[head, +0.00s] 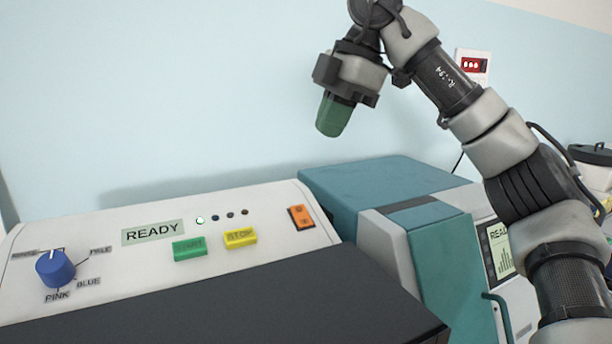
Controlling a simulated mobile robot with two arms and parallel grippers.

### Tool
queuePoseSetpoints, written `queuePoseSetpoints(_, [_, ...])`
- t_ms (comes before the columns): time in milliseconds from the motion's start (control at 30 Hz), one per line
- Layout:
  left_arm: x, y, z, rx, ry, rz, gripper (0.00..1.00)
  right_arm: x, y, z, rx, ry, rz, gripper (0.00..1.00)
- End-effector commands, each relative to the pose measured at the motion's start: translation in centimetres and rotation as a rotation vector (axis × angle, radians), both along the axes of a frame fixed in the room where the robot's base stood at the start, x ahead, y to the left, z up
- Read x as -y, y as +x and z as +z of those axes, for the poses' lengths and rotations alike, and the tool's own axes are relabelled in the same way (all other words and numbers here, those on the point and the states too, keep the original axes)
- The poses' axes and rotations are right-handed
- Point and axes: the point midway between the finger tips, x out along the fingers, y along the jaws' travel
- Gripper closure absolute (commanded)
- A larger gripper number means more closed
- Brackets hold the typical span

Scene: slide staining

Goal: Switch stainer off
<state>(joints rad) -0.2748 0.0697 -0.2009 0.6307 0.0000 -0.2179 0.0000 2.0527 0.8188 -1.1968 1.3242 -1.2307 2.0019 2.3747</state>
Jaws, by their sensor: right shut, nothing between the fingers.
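The stainer (90,285) stands at the front left with a white sloped panel. Its display (153,232) reads READY, and the first of several small lamps (200,220) beside it is lit. An orange rocker switch (301,217) sits at the panel's right end. A green START button (190,248) and a yellow STOP button (240,237) are left of it. My right gripper (334,116), with green fingertips, is shut and empty. It hangs above and a little right of the switch, clear of the panel. My left gripper is not in view.
A blue knob (55,267) with colour labels is at the panel's left. A teal machine (385,185) with its own screen (500,250) stands right of the stainer. A wall socket (473,66) is behind my right arm. The space above the panel is free.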

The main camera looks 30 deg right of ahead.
Motion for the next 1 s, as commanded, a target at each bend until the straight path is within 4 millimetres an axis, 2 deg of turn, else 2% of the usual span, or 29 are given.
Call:
queuePoseSetpoints(100, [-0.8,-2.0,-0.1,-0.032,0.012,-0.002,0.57,0.2,-0.2,0.2,0.0,-0.009,-0.011,1.0])
queuePoseSetpoints(200, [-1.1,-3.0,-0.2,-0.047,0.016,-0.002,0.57,0.2,-0.2,0.2,-0.001,-0.011,-0.014,1.0])
queuePoseSetpoints(433, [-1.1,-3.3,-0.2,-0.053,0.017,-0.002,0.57,0.2,-0.2,0.1,-0.001,-0.01,-0.012,1.0])
queuePoseSetpoints(567, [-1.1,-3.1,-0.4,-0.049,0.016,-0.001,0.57,0.0,-0.1,-0.5,-0.003,-0.01,-0.011,1.0])
queuePoseSetpoints(800, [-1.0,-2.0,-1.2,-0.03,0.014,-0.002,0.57,-1.0,0.6,-3.9,-0.006,-0.009,-0.008,1.0])
queuePoseSetpoints(1000, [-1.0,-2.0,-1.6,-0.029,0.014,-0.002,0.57,-2.0,1.2,-7.3,-0.005,-0.009,-0.009,1.0])
